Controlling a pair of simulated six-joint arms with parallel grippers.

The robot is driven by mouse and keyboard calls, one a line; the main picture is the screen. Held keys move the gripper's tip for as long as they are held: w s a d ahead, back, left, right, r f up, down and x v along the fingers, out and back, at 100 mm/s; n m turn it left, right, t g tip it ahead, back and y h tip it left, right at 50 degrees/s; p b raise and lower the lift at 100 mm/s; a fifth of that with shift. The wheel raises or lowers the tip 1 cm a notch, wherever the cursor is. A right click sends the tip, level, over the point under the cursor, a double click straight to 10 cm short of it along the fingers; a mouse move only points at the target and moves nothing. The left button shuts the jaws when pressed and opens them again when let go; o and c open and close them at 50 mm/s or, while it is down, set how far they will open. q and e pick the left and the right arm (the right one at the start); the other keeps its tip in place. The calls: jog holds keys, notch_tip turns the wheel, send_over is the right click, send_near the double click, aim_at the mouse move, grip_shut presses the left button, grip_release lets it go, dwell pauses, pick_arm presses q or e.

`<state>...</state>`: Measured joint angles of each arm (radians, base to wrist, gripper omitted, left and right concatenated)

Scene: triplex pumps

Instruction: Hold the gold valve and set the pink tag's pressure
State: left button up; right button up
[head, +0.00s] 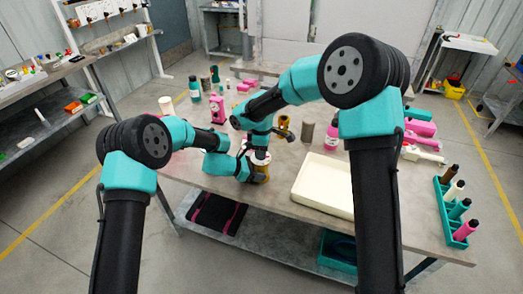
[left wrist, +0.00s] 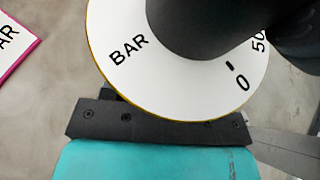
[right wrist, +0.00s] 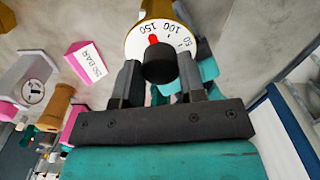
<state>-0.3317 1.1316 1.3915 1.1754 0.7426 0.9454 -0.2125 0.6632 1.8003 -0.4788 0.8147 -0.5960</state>
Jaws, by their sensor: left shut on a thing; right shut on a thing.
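The gold valve (head: 263,173) stands near the table's front edge. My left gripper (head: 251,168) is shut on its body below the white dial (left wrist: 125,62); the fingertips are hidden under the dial. My right gripper (right wrist: 160,78) comes from above, its fingers either side of the black knob (right wrist: 159,63), shut on it. In the right wrist view a red pointer (right wrist: 153,39) on the dial is near the 150 mark. A pink tag (right wrist: 87,61) lies beside the valve; its label ends in "50 BAR", the first character unclear. Its edge also shows in the left wrist view (left wrist: 14,47).
A cream tray (head: 316,187) lies right of the valve. A pink bottle (head: 331,135), a grey cylinder (head: 307,131) and another gold piece (head: 284,121) stand behind. A teal rack of bottles (head: 457,212) is at the right edge. A white cup (head: 166,105) stands at far left.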

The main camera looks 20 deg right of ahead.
dwell(0.4)
jog(key=o, duration=0.9)
notch_tip(320, 180, up, 12)
dwell(0.5)
pick_arm(q)
jog(key=o, duration=0.8)
jog(key=v, duration=1.2)
